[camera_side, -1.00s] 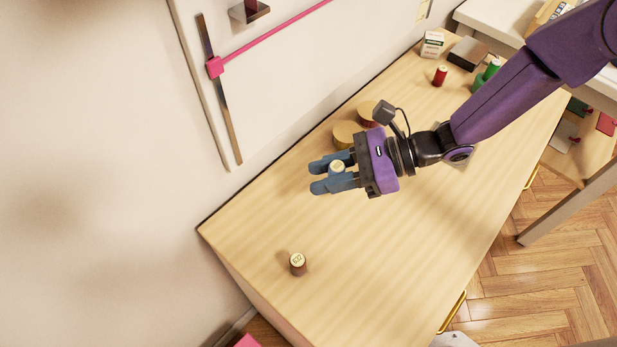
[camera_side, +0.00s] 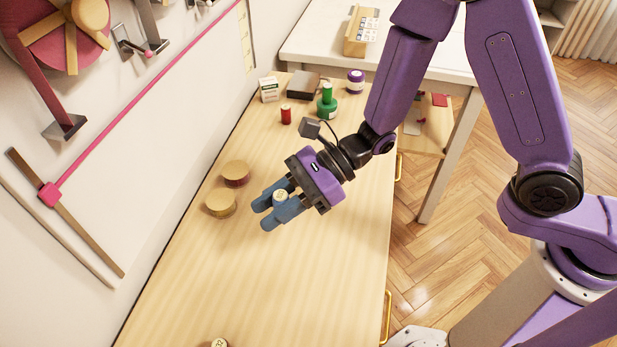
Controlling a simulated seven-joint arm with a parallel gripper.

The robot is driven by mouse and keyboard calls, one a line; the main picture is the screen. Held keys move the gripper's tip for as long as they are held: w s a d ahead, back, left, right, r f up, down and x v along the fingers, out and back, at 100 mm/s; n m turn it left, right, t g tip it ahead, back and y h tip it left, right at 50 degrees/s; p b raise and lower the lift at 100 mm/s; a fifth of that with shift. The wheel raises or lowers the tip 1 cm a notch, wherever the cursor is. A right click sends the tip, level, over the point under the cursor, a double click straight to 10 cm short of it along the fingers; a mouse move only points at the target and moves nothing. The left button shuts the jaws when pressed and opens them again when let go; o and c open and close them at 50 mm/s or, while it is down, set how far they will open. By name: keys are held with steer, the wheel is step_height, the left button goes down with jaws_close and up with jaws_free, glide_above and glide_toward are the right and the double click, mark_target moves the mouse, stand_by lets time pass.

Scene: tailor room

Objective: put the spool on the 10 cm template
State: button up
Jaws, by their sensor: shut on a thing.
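My gripper (camera_side: 266,214) has blue fingers shut on a small spool (camera_side: 281,196) with a pale, marked top. It is held above the wooden table, and the gap below it is hard to judge. Two round, tan-topped discs lie to the left of the fingers: a nearer one (camera_side: 221,203) and a farther one with a dark red side (camera_side: 235,174). No size marking is readable on them, so I cannot tell whether either is the 10 cm template. Another spool with a labelled top (camera_side: 219,343) is cut off by the bottom edge.
A wall is at the left. The table's front half is mostly clear.

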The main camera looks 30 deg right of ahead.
steer(key=w+d+f+m+t+h, duration=0.1)
steer(key=w+d+f+m+t, duration=0.1)
steer(key=w+d, duration=0.55)
steer(key=w+d+f+m+t, duration=0.2)
steer(key=w+d, duration=0.5)
steer(key=d, duration=0.2)
steer(key=shift+f, duration=3.8)
steer(key=shift+f, duration=0.15)
steer(key=o, duration=1)
